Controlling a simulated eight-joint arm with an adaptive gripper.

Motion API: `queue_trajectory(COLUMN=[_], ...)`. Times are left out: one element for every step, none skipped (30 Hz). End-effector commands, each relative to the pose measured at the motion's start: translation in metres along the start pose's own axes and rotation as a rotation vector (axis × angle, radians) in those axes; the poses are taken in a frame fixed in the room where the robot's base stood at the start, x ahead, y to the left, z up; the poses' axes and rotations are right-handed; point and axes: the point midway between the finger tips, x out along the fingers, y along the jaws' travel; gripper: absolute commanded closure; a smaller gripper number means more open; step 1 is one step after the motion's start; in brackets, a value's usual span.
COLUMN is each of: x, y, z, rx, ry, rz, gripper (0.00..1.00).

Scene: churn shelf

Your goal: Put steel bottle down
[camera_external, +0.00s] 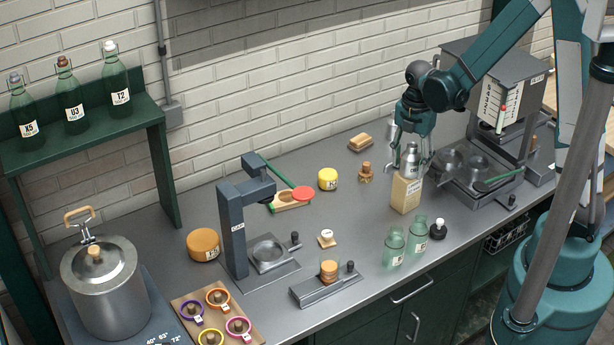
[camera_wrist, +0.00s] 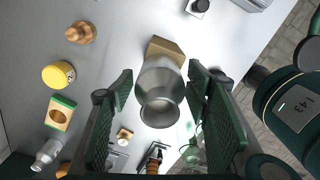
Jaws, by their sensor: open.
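The steel bottle (camera_external: 411,158) is a silvery, shiny bottle with a narrower neck, upright over a tan wooden block (camera_external: 405,194). It seems to rest on the block's top; the contact is hard to see. In the wrist view the steel bottle (camera_wrist: 160,88) lies between my fingers, with the wooden block (camera_wrist: 166,46) partly hidden behind it. My gripper (camera_external: 410,166) is open around the bottle, pointing down. In the wrist view, my gripper (camera_wrist: 160,76) has a finger on each side of the bottle, with visible gaps.
Two green glass bottles (camera_external: 394,245) and a dark round bottle (camera_external: 438,229) stand in front of the block. A grey press machine (camera_external: 470,170) stands close on the right. A yellow-lidded jar (camera_external: 327,179) and a wooden peg (camera_external: 365,173) are to the left.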

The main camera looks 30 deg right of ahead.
Motion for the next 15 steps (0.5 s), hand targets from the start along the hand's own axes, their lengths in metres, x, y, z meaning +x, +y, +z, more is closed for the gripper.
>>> queue_trajectory(x=[0.0, -0.001, -0.001, -0.001, -0.002, -0.003, -0.004, -0.005, -0.006, -0.007, -0.009, -0.012, -0.014, -0.016, -0.019], y=[0.0, 0.0, 0.0, 0.0, 0.0, 0.0, 0.0, 0.0, 0.0, 0.0, 0.0, 0.0, 0.0, 0.0, 0.0], z=[0.0, 0.0, 0.0, 0.0, 0.0, 0.0, 0.0, 0.0, 0.0, 0.0, 0.0, 0.0, 0.0, 0.0, 0.0], rx=[0.0, 0.0, 0.0, 0.0, 0.0, 0.0, 0.0, 0.0, 0.0, 0.0, 0.0, 0.0, 0.0, 0.0, 0.0], ry=[0.0, 0.0, 0.0, 0.0, 0.0, 0.0, 0.0, 0.0, 0.0, 0.0, 0.0, 0.0, 0.0, 0.0, 0.0], rz=[0.0, 0.0, 0.0, 0.0, 0.0, 0.0, 0.0, 0.0, 0.0, 0.0, 0.0, 0.0, 0.0, 0.0, 0.0], gripper=[0.52, 0.52, 0.52, 0.52, 0.52, 0.52, 0.52, 0.52, 0.52, 0.52, 0.52, 0.52, 0.52, 0.52, 0.52])
